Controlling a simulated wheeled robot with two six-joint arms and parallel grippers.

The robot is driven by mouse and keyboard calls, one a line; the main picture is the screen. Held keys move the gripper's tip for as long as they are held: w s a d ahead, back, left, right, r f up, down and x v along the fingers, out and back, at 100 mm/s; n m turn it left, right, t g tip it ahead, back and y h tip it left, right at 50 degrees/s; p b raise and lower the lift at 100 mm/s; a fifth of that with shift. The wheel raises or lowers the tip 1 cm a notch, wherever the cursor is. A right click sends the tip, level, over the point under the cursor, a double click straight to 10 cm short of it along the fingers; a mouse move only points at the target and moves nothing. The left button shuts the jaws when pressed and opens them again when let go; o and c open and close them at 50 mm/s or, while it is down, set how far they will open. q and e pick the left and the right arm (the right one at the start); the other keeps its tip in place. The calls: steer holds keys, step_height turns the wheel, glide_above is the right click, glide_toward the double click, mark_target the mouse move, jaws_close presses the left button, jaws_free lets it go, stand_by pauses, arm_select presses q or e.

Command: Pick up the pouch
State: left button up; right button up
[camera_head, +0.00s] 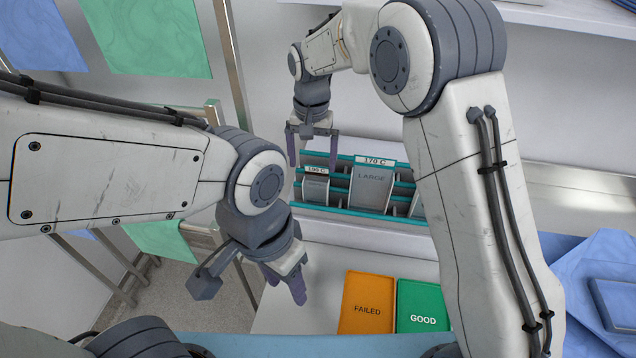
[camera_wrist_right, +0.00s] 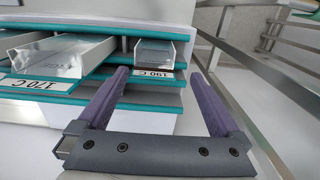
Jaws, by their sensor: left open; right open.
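A teal and white rack (camera_head: 345,209) stands on the counter with grey pouches in its slots. A large pouch marked LARGE (camera_head: 370,188) sits under the 170 C label, and a smaller pouch (camera_head: 315,188) sits left of it. In the right wrist view the smaller pouch (camera_wrist_right: 154,52) is beyond and between the fingers, and a larger silvery pouch (camera_wrist_right: 62,57) lies to the left. My right gripper (camera_head: 311,165) is open at the rack's left end, near the smaller pouch, with nothing between its fingers. My left gripper (camera_head: 287,289) is open and empty, lower, in front of the rack.
An orange FAILED tray (camera_head: 367,295) and a green GOOD tray (camera_head: 422,300) lie on the counter in front of the rack. Blue wrapped cloth (camera_head: 598,275) is at the right. A metal frame (camera_wrist_right: 235,60) stands beside the rack. My right forearm hides the rack's right end.

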mark_target(315, 177)
steer(key=shift+w+f, duration=0.1)
steer(key=shift+f, duration=0.2)
steer(key=f, duration=0.1)
steer(key=f+p, duration=0.1)
steer(key=f, duration=0.2)
steer(key=shift+d+f+p, duration=0.15)
steer(key=shift+d+p, duration=0.15)
steer(key=f+p, duration=0.2)
steer(key=f, duration=0.1)
steer(key=f+p, duration=0.1)
steer(key=shift+s+d+f, duration=0.25)
steer(key=shift+f, duration=0.5)
steer(key=c, duration=1.2)
